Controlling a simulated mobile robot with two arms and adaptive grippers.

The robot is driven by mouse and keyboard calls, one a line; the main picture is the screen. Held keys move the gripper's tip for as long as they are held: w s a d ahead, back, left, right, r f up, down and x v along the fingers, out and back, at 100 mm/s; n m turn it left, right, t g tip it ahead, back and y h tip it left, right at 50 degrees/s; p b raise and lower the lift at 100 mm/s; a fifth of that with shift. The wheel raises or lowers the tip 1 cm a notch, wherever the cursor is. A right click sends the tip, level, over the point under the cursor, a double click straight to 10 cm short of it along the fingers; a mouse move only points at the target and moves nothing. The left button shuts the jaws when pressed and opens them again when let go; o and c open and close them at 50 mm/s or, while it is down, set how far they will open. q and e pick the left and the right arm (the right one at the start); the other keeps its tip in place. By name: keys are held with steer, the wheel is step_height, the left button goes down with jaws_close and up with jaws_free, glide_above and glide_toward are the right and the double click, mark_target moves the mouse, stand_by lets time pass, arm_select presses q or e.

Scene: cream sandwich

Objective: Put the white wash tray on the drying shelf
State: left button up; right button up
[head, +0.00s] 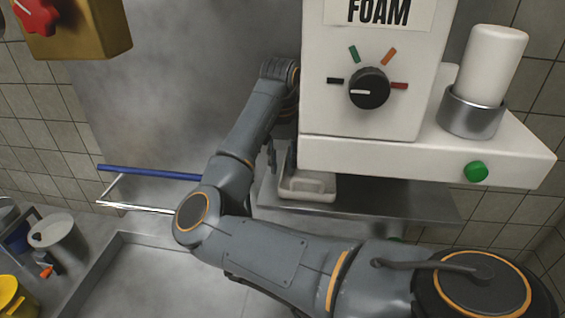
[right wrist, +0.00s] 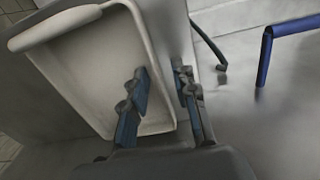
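The white wash tray (head: 309,188) sits on a steel ledge under the foam machine; the machine and my arm hide part of it. My right gripper (head: 271,157) is at the tray's left side, fingers pointing down. In the right wrist view the tray (right wrist: 85,65) fills the left half. One finger of my right gripper (right wrist: 160,72) is over the tray's inside and the other is outside its side wall. A gap shows between the fingertips, with the wall between them. A rack with a blue rail (head: 150,172) and a silver rail, possibly the drying shelf, is at left. My left gripper is out of view.
The white foam machine (head: 362,150) with its dial overhangs the tray. The steel ledge (head: 400,203) extends to the right. A yellow box with a red knob (head: 70,28) is at upper left. Buckets (head: 58,238) stand at lower left. A steel basin (head: 150,270) is below.

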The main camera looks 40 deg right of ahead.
steer(key=shift+r, duration=0.1)
steer(key=shift+r, duration=0.25)
step_height(320, 180, up, 12)
steer(key=b, duration=0.2)
steer(key=shift+a+f, duration=0.1)
stand_by(0.5)
